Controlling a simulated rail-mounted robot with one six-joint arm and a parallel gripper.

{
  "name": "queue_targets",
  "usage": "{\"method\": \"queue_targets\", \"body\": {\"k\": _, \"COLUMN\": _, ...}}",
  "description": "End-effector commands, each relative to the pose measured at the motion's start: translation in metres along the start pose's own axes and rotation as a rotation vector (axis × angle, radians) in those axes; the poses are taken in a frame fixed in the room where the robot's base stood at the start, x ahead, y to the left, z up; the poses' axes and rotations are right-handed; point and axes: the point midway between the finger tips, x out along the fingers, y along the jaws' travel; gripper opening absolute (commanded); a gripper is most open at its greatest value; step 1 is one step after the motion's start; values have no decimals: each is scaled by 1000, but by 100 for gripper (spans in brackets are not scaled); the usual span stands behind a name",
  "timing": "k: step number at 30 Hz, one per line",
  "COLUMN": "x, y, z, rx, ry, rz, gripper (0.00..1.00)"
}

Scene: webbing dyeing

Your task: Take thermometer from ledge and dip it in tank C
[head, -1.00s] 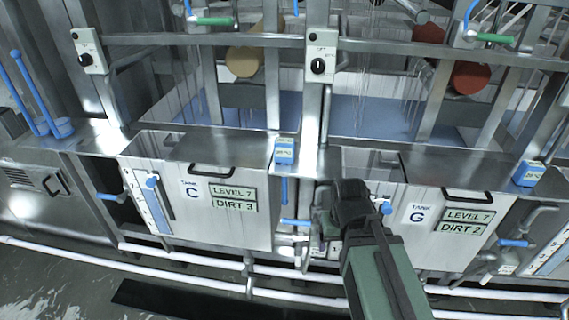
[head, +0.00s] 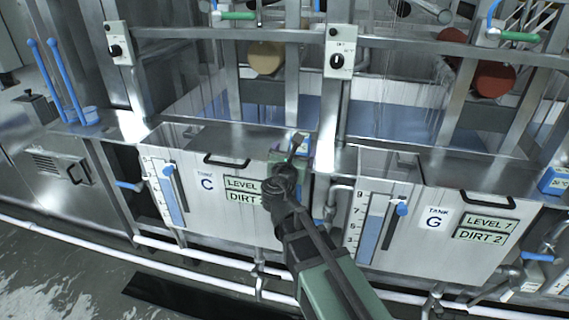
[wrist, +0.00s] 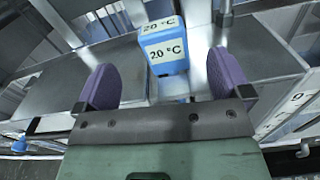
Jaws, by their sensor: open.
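The thermometer (wrist: 165,52) is a blue block with white 20 °C labels. It stands on the metal ledge between tank C and tank G. In the wrist view it is upright, ahead of and between my two purple fingers, with no finger touching it. My gripper (wrist: 164,80) is open and empty. In the head view my gripper (head: 289,162) is in front of the ledge and hides most of the thermometer. Tank C (head: 180,205) is left of my gripper, with a LEVEL label and a DIRT 3 label partly covered by my arm.
Tank G (head: 420,250) is to the right, labelled LEVEL 7 and DIRT 2. Another blue thermometer (head: 555,182) stands at the far right. A steel rail (head: 420,48) with switch boxes runs above the tanks. White pipes (head: 200,258) run low along the front.

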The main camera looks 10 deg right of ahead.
Motion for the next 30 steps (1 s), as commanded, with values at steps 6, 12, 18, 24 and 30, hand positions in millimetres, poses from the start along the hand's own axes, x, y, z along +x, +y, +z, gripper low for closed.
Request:
{"method": "queue_targets", "body": {"k": 6, "x": 2, "y": 3, "z": 0, "rx": -100, "ry": 0, "rz": 20, "gripper": 96}}
{"method": "queue_targets", "body": {"k": 12, "x": 36, "y": 4, "z": 0, "rx": -96, "ry": 1, "rz": 16, "gripper": 96}}
{"method": "queue_targets", "body": {"k": 18, "x": 57, "y": 3, "z": 0, "rx": -94, "ry": 1, "rz": 17, "gripper": 96}}
{"method": "queue_targets", "body": {"k": 24, "x": 77, "y": 4, "z": -2, "rx": -93, "ry": 1, "rz": 16, "gripper": 96}}
{"method": "queue_targets", "body": {"k": 30, "x": 109, "y": 4, "z": -3, "rx": -93, "ry": 1, "rz": 17, "gripper": 96}}
